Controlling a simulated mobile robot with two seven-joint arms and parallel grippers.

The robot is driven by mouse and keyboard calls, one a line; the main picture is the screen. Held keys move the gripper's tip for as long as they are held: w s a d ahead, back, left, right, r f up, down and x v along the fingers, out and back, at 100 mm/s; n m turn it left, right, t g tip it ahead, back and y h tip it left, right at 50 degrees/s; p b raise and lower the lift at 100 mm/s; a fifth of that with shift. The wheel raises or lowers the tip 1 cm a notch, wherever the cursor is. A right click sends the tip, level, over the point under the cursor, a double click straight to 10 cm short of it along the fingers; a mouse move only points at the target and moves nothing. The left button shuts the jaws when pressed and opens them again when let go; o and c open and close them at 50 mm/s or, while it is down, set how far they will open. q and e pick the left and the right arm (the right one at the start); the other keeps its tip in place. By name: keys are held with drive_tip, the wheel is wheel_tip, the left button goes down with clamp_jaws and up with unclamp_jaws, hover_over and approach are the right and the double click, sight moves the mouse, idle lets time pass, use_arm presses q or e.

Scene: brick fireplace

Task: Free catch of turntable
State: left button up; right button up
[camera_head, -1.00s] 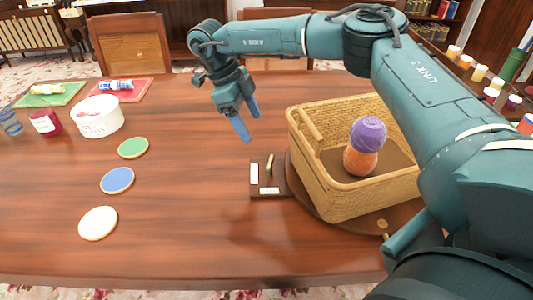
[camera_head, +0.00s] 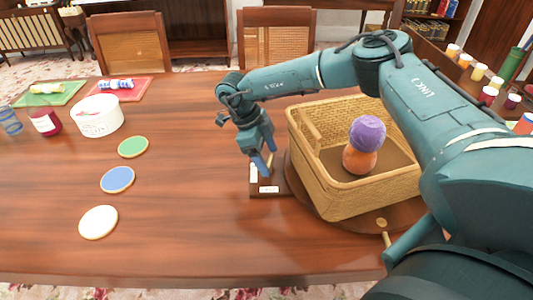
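The turntable (camera_head: 297,187) is a round brown wooden disc at the right of the table. A small dark wooden block (camera_head: 285,183) with pale labels sits at its left edge. A thin brass catch lever (camera_head: 271,159) stands on the block. My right gripper (camera_head: 270,161) points down over the block, its blue fingers apart on either side of the lever. The fingers partly hide the lever, and contact cannot be told. A wicker basket (camera_head: 343,200) stands on the turntable with a purple ball (camera_head: 367,133) above an orange one (camera_head: 359,161). My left gripper is out of view.
Green (camera_head: 133,147), blue (camera_head: 117,180) and white (camera_head: 98,222) discs lie at the left. A white tub (camera_head: 97,117), a red jar (camera_head: 44,122) and two mats are further back. A rack of small jars (camera_head: 488,95) stands at the right.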

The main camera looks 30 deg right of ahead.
drive_tip(key=c, duration=0.9)
drive_tip(key=shift+s+r+n+t+p, duration=0.15)
drive_tip(key=shift+n+t+p, duration=0.15)
drive_tip(key=shift+n+p, duration=0.5)
drive_tip(key=shift+c, duration=0.2)
drive_tip(key=shift+a+n+t+h, duration=0.1)
drive_tip(key=shift+n+t+h, duration=0.2)
drive_tip(key=shift+n, duration=0.5)
drive_tip(key=o, duration=1)
drive_tip(key=v, duration=1.3)
drive_tip(key=shift+b, duration=0.3)
drive_tip(key=shift+a, duration=0.1)
